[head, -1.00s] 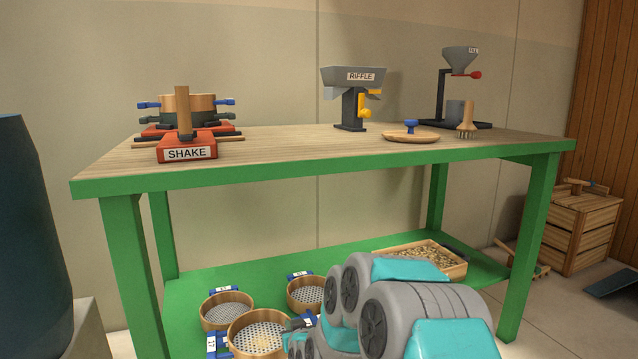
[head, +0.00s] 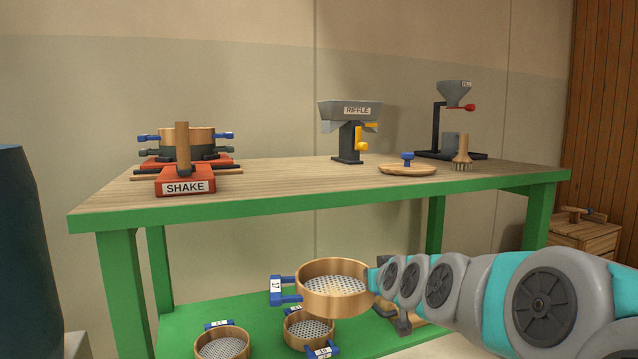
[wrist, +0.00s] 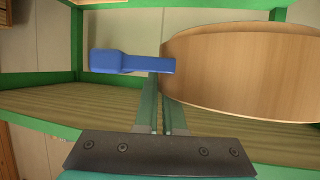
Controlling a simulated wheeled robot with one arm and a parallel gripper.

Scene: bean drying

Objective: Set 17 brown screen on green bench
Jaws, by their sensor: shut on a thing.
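The brown screen marked 17 (head: 326,301) is a round wooden ring with a perforated mesh floor and a blue handle with a label at its left. It hangs about level above the lower shelf, below the top of the green bench (head: 330,207). My gripper (head: 373,281) is shut on it at its right side in the head view; the exact grip is partly hidden. In the wrist view the wooden rim (wrist: 245,72) fills the upper right, with a blue handle piece (wrist: 130,62) beside my gripper's fingers (wrist: 163,88).
On the bench top stand a red SHAKE unit (head: 186,187) with a screen stacked behind, a RIFFLE hopper (head: 349,112), a round lid (head: 407,170), a brush (head: 463,153) and a funnel stand (head: 437,125). The top's middle is clear. Other screens (head: 222,347) sit on the lower shelf (head: 268,322).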

